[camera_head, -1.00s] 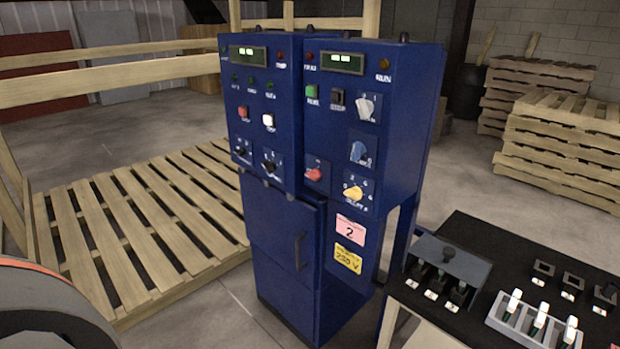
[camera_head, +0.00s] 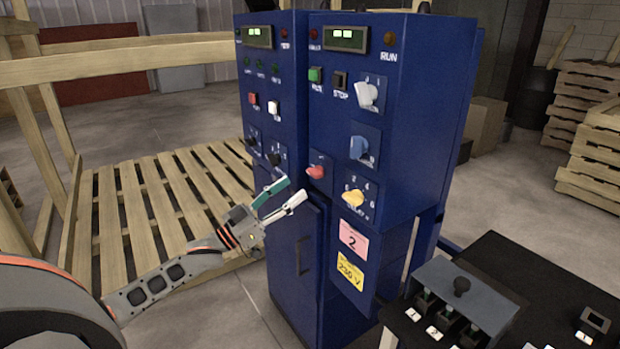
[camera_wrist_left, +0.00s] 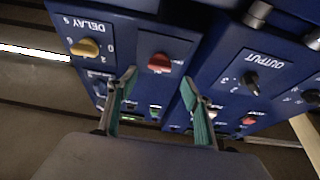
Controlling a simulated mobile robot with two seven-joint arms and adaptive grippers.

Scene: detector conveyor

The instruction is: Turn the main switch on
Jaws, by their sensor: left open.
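The blue control cabinet (camera_head: 385,115) stands in front of me. Its red rotary knob (camera_head: 318,168), which looks like the main switch, is low on the right-hand panel. My left gripper (camera_head: 296,191) is open and empty, just below and left of the red knob in the head view. In the left wrist view the red knob (camera_wrist_left: 160,63) shows just beyond and between the spread fingertips (camera_wrist_left: 158,78); no contact is visible. The red knob's label is not readable. My right gripper is not in view.
A yellow knob (camera_head: 353,198) and a blue knob (camera_head: 358,148) sit right of the red one. A dark output knob (camera_wrist_left: 250,79) is on the neighbouring panel. A black table with a switch box (camera_head: 470,300) stands at the lower right. A wooden pallet (camera_head: 150,215) lies at left.

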